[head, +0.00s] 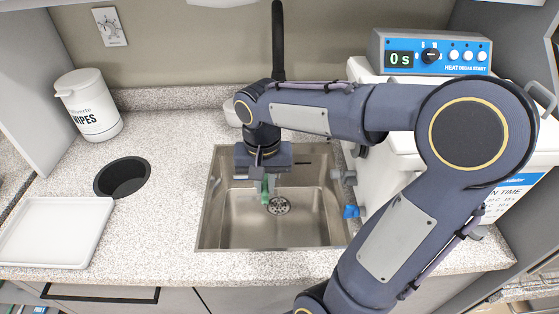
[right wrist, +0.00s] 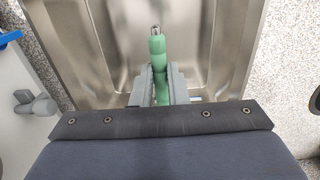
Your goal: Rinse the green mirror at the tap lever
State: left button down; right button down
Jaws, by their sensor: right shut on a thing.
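My right gripper (head: 264,172) is over the sink and shut on the green mirror (head: 265,188). In the right wrist view the green mirror (right wrist: 158,62) shows as a green handle with a small metal tip, between the two grey fingers of my right gripper (right wrist: 156,85). Its mirror head is not clear in either view. The sink (head: 235,232) is a steel basin with a round drain (head: 279,205) just right of the mirror. The black tap (head: 278,40) rises behind the sink, partly hidden by my right arm. I cannot make out the tap lever for sure. My left gripper is not in view.
A white wipes tub (head: 88,105) stands at the back left. A round black hole (head: 122,177) and a white tray (head: 52,232) are left of the sink. A white machine with a blue control panel (head: 435,53) stands on the right. A blue-handled valve (head: 351,211) sits beside the sink.

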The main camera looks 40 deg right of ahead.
dwell(0.6)
jog(key=s+a+r+p, duration=0.1)
jog(key=a+r+p, duration=0.2)
jog(key=a+r, duration=0.1)
jog(key=shift+s+a+r+p, duration=0.2)
jog(key=shift+a+r+p, duration=0.05)
jog(key=shift+a+p, duration=0.1)
dwell(0.4)
notch_tip(320, 180, down, 3)
jog(key=b, duration=0.3)
jog(key=shift+f, duration=0.15)
